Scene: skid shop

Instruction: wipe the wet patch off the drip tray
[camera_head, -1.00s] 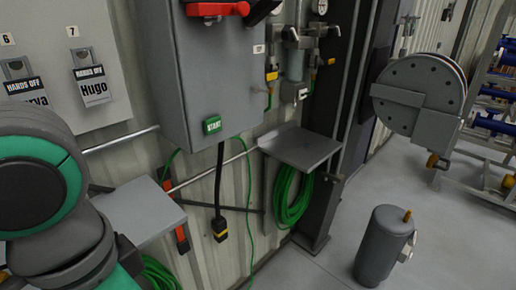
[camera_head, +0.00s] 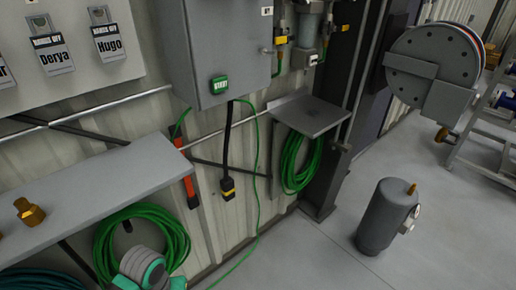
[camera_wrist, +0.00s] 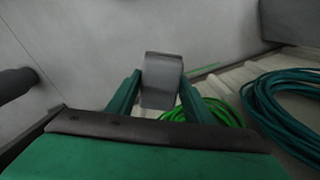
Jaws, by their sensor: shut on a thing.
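My gripper (camera_wrist: 159,88) is in the wrist view, its two green fingers shut on a grey block-like thing (camera_wrist: 163,70). The held thing sticks out past the fingertips, with floor and green hose behind it. The drip tray seems to be the small grey tray (camera_head: 312,116) on the wall below the filter units in the head view. Its top looks evenly grey, and I cannot make out a wet patch. My gripper is apart from this tray. In the head view only a grey and green part of my arm shows at the bottom left; the fingers are not visible.
A grey shelf (camera_head: 92,190) with a brass fitting (camera_head: 29,211) stands at left, above a green hose coil (camera_head: 108,250). Another coil (camera_head: 292,165) hangs below the tray. A grey tank (camera_head: 384,218) stands on the floor at right. A black cable (camera_head: 226,150) hangs between.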

